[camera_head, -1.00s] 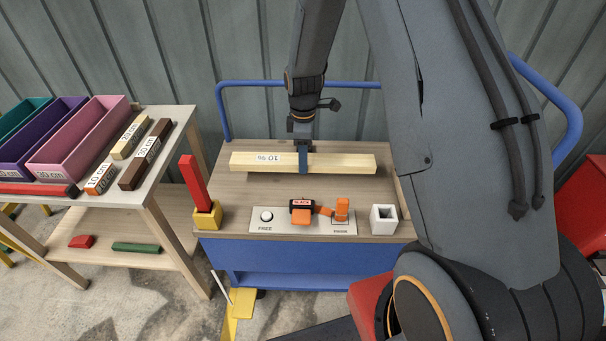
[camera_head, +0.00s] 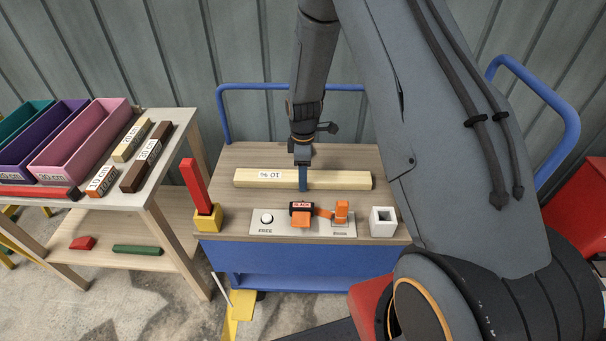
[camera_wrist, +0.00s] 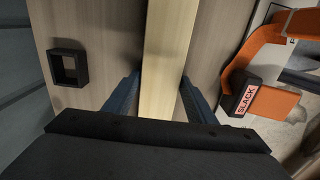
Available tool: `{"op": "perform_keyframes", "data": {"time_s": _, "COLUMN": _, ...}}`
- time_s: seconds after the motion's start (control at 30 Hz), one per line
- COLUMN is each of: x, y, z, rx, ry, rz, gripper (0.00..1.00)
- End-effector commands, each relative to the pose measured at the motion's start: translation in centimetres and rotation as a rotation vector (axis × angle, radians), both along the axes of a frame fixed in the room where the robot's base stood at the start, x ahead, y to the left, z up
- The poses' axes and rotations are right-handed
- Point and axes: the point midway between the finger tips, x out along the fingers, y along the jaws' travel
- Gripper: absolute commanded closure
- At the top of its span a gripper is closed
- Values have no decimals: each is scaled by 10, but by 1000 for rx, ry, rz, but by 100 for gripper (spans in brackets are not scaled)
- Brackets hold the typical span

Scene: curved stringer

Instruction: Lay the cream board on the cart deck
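The cream board (camera_head: 345,180), a long pale beam with a "10 %" label, lies level across the cart deck (camera_head: 240,155), and appears to rest on it. My gripper (camera_head: 303,180) points down at the board's middle, with one blue finger showing in front of it. In the wrist view, the board (camera_wrist: 165,65) runs between the two blue fingers of my gripper (camera_wrist: 160,80), which sit close against its sides. The board's underside is hidden.
On the deck's front are a panel (camera_head: 262,229) with an orange "SLACK" strap buckle (camera_head: 302,213), a white square socket (camera_head: 383,222) and a yellow block holding a red bar (camera_head: 195,185). A blue rail (camera_head: 260,86) stands behind. A table (camera_head: 165,150) with bins and blocks is at left.

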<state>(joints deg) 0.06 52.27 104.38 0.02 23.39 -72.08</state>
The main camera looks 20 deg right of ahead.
Motion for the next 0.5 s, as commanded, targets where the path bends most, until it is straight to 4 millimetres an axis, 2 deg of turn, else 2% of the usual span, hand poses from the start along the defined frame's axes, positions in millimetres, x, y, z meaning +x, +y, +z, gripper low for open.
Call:
{"op": "perform_keyframes", "data": {"time_s": 0.07, "x": 0, "y": 0, "z": 0, "rx": 0, "ry": 0, "rz": 0, "gripper": 36}}
{"op": "perform_keyframes", "data": {"time_s": 0.37, "x": 0, "y": 0, "z": 2, "rx": 0, "ry": 0, "rz": 0, "gripper": 36}}
{"op": "perform_keyframes", "data": {"time_s": 0.5, "x": 1, "y": 0, "z": 11, "rx": 0, "ry": -2, "rz": 0, "gripper": 36}}
